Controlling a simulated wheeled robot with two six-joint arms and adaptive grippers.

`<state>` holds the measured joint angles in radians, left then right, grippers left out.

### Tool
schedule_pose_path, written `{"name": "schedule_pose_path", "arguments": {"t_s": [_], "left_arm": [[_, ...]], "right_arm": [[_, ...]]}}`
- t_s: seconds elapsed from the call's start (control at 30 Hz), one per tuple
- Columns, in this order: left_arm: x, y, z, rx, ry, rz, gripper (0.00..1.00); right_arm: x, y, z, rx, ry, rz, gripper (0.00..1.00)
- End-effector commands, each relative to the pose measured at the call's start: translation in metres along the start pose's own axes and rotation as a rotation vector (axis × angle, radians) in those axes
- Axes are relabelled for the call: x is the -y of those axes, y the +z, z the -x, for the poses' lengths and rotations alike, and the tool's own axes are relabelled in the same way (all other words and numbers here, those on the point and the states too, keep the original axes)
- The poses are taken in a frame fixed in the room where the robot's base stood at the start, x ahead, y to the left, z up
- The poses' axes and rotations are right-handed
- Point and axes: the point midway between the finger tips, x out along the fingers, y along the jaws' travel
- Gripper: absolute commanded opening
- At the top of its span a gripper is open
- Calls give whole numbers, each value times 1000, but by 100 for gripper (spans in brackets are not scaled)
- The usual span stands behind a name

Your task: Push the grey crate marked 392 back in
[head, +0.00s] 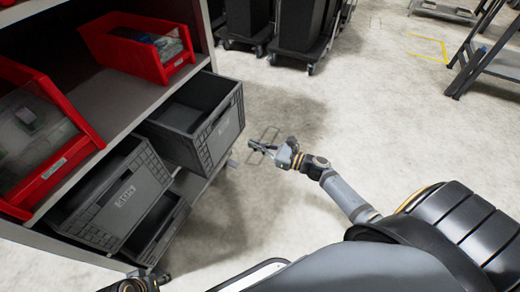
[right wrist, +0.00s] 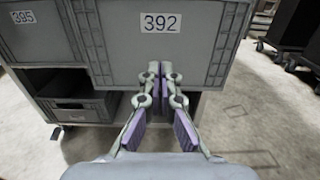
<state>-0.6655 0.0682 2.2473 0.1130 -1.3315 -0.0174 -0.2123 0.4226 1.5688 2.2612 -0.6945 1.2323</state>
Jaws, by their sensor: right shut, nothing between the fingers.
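The grey crate marked 392 (head: 223,130) juts out of the shelf unit, farther than the grey crate (head: 125,196) to its left. In the right wrist view its front (right wrist: 200,50) fills the upper middle, with the white 392 label. My right gripper (head: 256,146) is shut and empty. It is in front of the crate's front face, its fingertips (right wrist: 160,68) below the label; I cannot tell whether they touch. My left gripper (head: 158,279) shows only partly at the bottom edge of the head view, and its fingers are unclear.
The neighbouring crate marked 395 (right wrist: 35,40) is at left in the right wrist view. A lower grey crate (head: 160,232) sits beneath. Red bins (head: 140,48) stand on the shelf above. Dark wheeled bins (head: 300,25) stand at the back. The floor at right is largely clear.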

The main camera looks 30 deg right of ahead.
Motion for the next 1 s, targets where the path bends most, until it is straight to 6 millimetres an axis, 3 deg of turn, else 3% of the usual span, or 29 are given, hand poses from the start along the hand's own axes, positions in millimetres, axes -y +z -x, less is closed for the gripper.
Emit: {"name": "schedule_pose_path", "arguments": {"t_s": [0.2, 0.4, 1.0], "left_arm": [[-1, 0, -5, -17, 5, 1, 36], [-2, 0, -8, -26, 8, 1, 36], [-2, -2, -9, -40, 9, 1, 36]], "right_arm": [[0, 0, -47, 5, -3, 0, 0], [1, -1, -75, 0, -2, 1, 0], [1, -2, -89, -2, -3, 3, 0]]}}
